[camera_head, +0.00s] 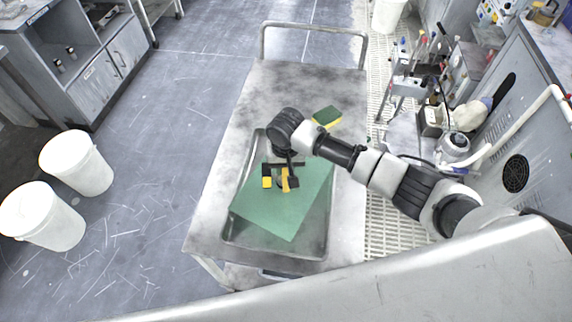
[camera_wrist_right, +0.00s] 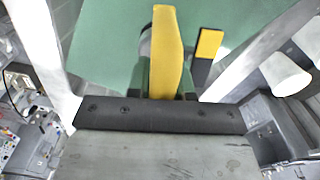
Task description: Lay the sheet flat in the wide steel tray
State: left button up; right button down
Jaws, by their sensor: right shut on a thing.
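The green sheet (camera_head: 285,215) is over the wide steel tray (camera_head: 313,243) on the cart, turned at an angle to the tray's sides. Its right corner reaches the tray's right rim. My right gripper (camera_head: 280,180), with yellow fingertips, is shut on the sheet near its far edge. The sheet (camera_wrist_right: 105,45) also fills the upper part of the right wrist view behind the yellow fingers. I cannot tell how much of the sheet touches the tray floor. The tray's far end is partly hidden by my right wrist. My left gripper is out of view.
A green and yellow sponge (camera_head: 327,116) lies on the cart top (camera_head: 285,85) beyond the tray. Two white buckets (camera_head: 75,163) (camera_head: 42,215) stand on the floor at left. A cluttered bench (camera_head: 500,120) is at right. The cart top left of the tray is clear.

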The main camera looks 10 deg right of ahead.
jog(key=shift+s+d+f, duration=0.1)
jog(key=shift+s+f, duration=0.2)
jog(key=shift+f, duration=0.2)
jog(key=shift+s+d+f, duration=0.1)
jog(key=shift+s+f, duration=0.15)
jog(key=shift+f, duration=0.2)
jog(key=c, duration=0.9)
grip_release()
jog(key=shift+c, duration=0.2)
jog(key=shift+s+f, duration=0.1)
jog(key=shift+f, duration=0.05)
jog(key=r, duration=0.2)
jog(key=w+r+b, duration=0.1)
jog(key=r, duration=0.1)
jog(key=shift+r, duration=0.15)
notch_tip(320, 180, up, 8)
jog(key=shift+s+a+f+b, duration=0.15)
jog(key=shift+f+b, duration=0.05)
jog(key=shift+b, duration=0.45)
jog(key=shift+r, duration=0.25)
